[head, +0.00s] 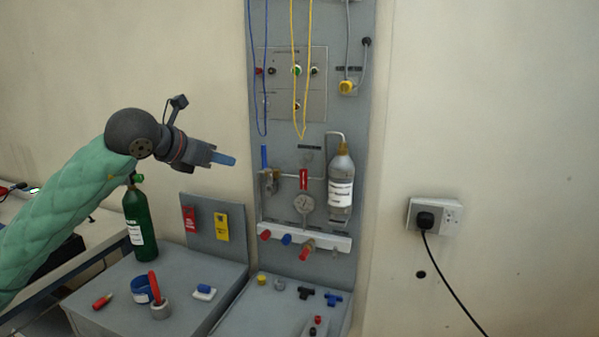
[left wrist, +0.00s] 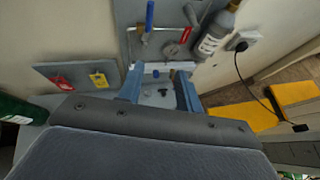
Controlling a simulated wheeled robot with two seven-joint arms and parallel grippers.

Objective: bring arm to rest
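My left arm (head: 62,207), in a green padded sleeve, comes in from the left in the head view. It is raised over the grey bench, and its left gripper (head: 228,160) points right toward the wall panel. In the left wrist view the two blue fingers of the left gripper (left wrist: 160,90) stand apart with nothing held between them. The gripper appears clear of the panel fittings. My right arm and right gripper are in neither view.
The wall panel (head: 308,85) carries a gauge (head: 303,203), a labelled bottle (head: 341,185) and hanging cords. A green cylinder (head: 140,222) stands on the bench (head: 190,268) below my arm. Small fittings lie on the bench. A wall socket (head: 447,216) with a black plug is at the right.

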